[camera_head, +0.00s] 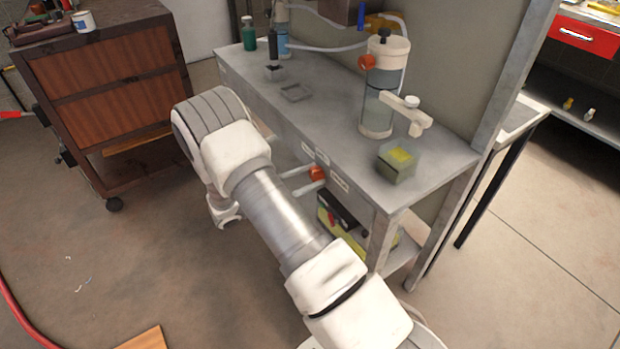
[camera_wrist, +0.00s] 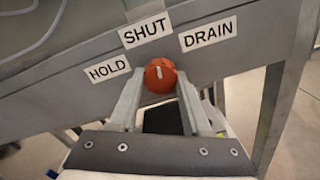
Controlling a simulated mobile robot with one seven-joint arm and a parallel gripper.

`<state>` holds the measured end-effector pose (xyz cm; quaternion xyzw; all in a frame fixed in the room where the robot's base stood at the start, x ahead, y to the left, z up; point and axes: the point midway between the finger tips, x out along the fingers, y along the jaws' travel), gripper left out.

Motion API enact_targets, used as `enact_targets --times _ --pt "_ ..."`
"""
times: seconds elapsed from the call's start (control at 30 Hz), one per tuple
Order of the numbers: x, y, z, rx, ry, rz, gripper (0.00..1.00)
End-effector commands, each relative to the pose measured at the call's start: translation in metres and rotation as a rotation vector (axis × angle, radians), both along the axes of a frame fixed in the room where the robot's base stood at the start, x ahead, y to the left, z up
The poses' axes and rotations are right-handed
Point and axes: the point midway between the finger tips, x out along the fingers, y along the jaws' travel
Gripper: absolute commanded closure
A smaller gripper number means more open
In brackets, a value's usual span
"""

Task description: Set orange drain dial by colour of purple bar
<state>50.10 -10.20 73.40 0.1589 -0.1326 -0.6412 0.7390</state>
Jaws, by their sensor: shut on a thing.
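The orange drain dial (camera_wrist: 160,76) is on the front edge of the grey bench, under the labels HOLD (camera_wrist: 109,69), SHUT (camera_wrist: 146,32) and DRAIN (camera_wrist: 208,34). Its short white mark points roughly up, toward SHUT. My gripper (camera_wrist: 160,92) is shut on the dial, one finger on each side. In the head view the dial (camera_head: 317,173) shows between my fingers at the bench front. No clearly purple bar shows; a small blue upright piece (camera_head: 361,16) is at the top of the head view.
A wooden drawer cabinet (camera_head: 125,85) stands left. Floor is clear between cabinet and bench.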

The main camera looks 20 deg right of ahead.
Motion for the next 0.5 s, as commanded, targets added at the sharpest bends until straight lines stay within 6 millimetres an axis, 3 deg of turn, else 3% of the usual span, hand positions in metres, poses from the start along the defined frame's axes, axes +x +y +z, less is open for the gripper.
enact_targets --times 0.5 --pt "0.0008 0.0012 -0.0013 0.09 -0.468 0.002 1.0"
